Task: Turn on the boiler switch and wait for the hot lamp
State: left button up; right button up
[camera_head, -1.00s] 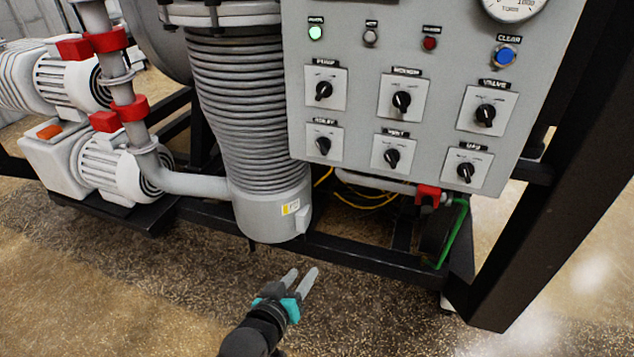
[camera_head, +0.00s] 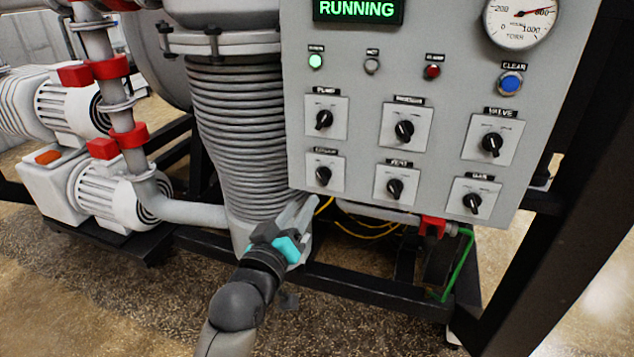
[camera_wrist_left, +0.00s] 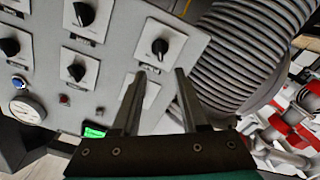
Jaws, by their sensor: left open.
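The boiler switch (camera_head: 323,175) is a black knob on a pale square plate at the lower left of the grey control panel (camera_head: 300,120). It also shows in the left wrist view (camera_wrist_left: 160,47), where the panel appears turned over. The hot lamp (camera_head: 372,66) in the panel's lamp row is grey and unlit. My left gripper (camera_head: 306,206) is open and empty, just below the panel's lower left corner. In the left wrist view its fingers (camera_wrist_left: 161,72) point toward the boiler switch, apart from it. My right gripper is not in view.
Near the boiler switch are the pump knob (camera_head: 323,119) and vent knob (camera_head: 395,187). The green lamp (camera_head: 316,61) is lit, and the display (camera_head: 358,10) reads RUNNING. A ribbed grey column (camera_head: 243,120) stands left of the panel. Black frame beams run below.

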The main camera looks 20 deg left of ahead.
aim_at(319, 177)
pick_arm(q)
jog(key=w+b, duration=0.1)
jog(key=w, duration=0.9)
jog(key=shift+d+b, duration=0.2)
jog(key=shift+b, duration=0.15)
jog(key=shift+s, duration=0.1)
jog(key=shift+c, duration=0.4)
grip_shut()
